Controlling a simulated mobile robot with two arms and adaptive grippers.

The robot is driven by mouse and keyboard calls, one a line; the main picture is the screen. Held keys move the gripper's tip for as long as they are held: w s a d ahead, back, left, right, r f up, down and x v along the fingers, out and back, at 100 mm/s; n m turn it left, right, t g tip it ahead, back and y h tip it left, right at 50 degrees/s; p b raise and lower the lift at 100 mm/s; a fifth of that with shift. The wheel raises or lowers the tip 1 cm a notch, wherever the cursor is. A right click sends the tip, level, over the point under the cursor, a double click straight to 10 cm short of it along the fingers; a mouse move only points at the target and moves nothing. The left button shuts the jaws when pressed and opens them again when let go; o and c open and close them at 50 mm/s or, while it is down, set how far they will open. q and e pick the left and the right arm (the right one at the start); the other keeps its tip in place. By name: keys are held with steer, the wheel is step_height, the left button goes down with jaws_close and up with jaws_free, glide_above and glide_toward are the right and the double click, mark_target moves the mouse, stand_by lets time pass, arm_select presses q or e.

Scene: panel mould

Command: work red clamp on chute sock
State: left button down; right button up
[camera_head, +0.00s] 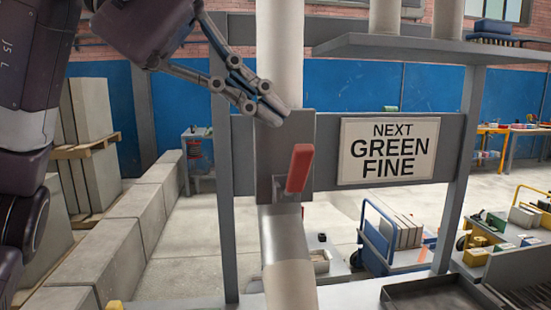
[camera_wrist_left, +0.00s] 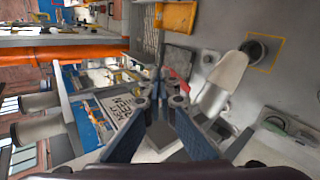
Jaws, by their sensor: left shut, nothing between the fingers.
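The red clamp (camera_head: 299,168) is a short red lever on a grey plate fixed around the chute. It stands upright, leaning a little. The pale chute sock (camera_head: 289,255) hangs below the plate, and the white chute pipe (camera_head: 280,60) runs above it. My left gripper (camera_head: 276,113) is shut and empty, its fingertips in front of the plate's top, above and left of the red lever, apart from it as far as I can tell. In the left wrist view, the shut fingers (camera_wrist_left: 163,88) mostly hide the clamp; the pale sock (camera_wrist_left: 223,82) shows to their right. My right gripper is out of view.
A sign (camera_head: 388,151) reading "NEXT GREEN FINE" is on the grey crossbar right of the clamp. A shelf (camera_head: 400,48) juts out above it. A grey tray (camera_head: 440,296) lies at the lower right. Concrete blocks (camera_head: 140,222) line the left.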

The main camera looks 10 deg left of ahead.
arm_select(q)
steer(key=w+a+f+m+g+h+b, duration=0.1)
steer(key=w+a+f+m+h+b, duration=0.15)
steer(key=w+a+m+h, duration=0.65)
steer(key=m+y+p, duration=0.2)
glide_above(294, 175)
steer(key=w+a, duration=0.4)
steer(key=w, duration=0.1)
steer(key=f, duration=0.1)
steer(key=s+f, duration=0.1)
steer(key=s+d+f, duration=0.1)
steer(key=s+f, duration=0.1)
steer(key=shift+d+p, duration=0.2)
steer(key=shift+p, duration=0.15)
steer(key=shift+y, duration=0.3)
